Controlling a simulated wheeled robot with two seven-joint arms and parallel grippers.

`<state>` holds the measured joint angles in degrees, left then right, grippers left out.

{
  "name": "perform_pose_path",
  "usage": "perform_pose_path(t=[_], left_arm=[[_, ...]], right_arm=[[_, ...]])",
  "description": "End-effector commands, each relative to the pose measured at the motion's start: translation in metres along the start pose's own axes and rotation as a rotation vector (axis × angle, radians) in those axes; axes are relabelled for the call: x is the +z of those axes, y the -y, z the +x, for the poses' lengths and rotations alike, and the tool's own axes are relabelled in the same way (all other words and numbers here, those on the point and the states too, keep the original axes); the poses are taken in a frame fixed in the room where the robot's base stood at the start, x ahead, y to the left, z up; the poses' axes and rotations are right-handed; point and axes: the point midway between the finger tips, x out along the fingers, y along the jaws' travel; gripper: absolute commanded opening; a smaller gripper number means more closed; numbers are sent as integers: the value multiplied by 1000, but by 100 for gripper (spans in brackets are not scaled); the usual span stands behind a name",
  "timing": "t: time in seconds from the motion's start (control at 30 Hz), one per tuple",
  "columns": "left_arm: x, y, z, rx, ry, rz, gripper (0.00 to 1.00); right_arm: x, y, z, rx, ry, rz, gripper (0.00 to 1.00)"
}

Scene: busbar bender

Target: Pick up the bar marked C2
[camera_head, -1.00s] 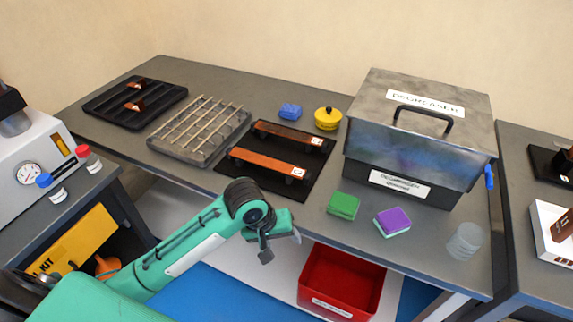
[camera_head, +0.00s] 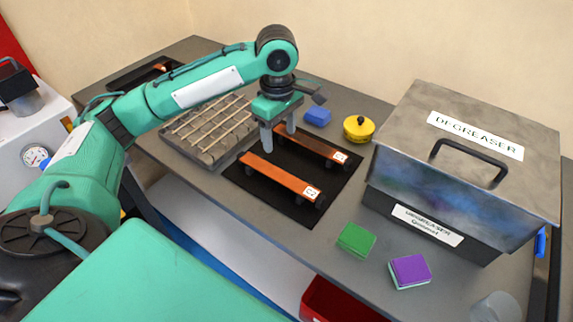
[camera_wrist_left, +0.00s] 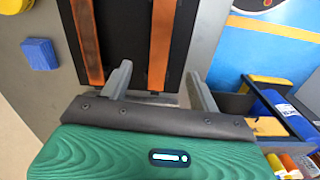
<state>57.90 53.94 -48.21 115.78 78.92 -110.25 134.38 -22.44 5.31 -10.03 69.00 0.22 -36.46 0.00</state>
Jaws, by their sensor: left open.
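Two flat copper-brown bars lie raised on small supports over a black mat (camera_head: 262,190). My left gripper (camera_head: 279,133) is open and empty, pointing down above the left part of the bars. In the left wrist view, the near bar (camera_wrist_left: 161,40) lies between the open fingers of the gripper (camera_wrist_left: 157,72), and the far bar (camera_wrist_left: 87,42) lies left of them. My right gripper is not in view.
A grey grid rack (camera_head: 190,145) stands left of the mat. A blue sponge (camera_head: 317,117) and a yellow round item (camera_head: 358,128) lie behind. The large degreaser box (camera_head: 460,170) stands right. Green (camera_head: 356,239) and purple (camera_head: 409,270) sponges lie in front of it.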

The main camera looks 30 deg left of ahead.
Motion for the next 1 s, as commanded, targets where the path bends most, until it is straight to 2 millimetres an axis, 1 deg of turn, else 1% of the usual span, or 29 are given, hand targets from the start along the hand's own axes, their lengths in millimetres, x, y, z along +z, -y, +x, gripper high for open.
perform_pose_path(t=[0.03, 0.07, 0.17, 0.27, 0.4, 0.5, 0.6, 0.77, 0.83, 1.0], left_arm=[[-5, 0, -6, -2, -4, -33, 62], [-6, 0, -8, -5, -4, -46, 62], [-9, 1, -7, -12, -5, -72, 62], [-9, 2, 8, -15, -5, -76, 62], [-9, 2, 37, -16, -6, -75, 62], [-9, 3, 55, -14, -5, -73, 62], [-9, 2, 68, -13, -5, -73, 62], [-9, 3, 77, -12, -5, -72, 62], [-9, 4, 84, -12, -6, -72, 62], [-8, 8, 111, -14, -6, -72, 62]], right_arm=[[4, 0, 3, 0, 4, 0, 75], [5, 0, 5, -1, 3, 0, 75], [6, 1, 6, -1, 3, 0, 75], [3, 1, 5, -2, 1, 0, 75], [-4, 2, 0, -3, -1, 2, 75], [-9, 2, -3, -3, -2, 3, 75], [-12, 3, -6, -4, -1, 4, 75], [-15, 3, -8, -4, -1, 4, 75], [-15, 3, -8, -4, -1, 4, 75], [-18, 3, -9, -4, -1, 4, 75]])
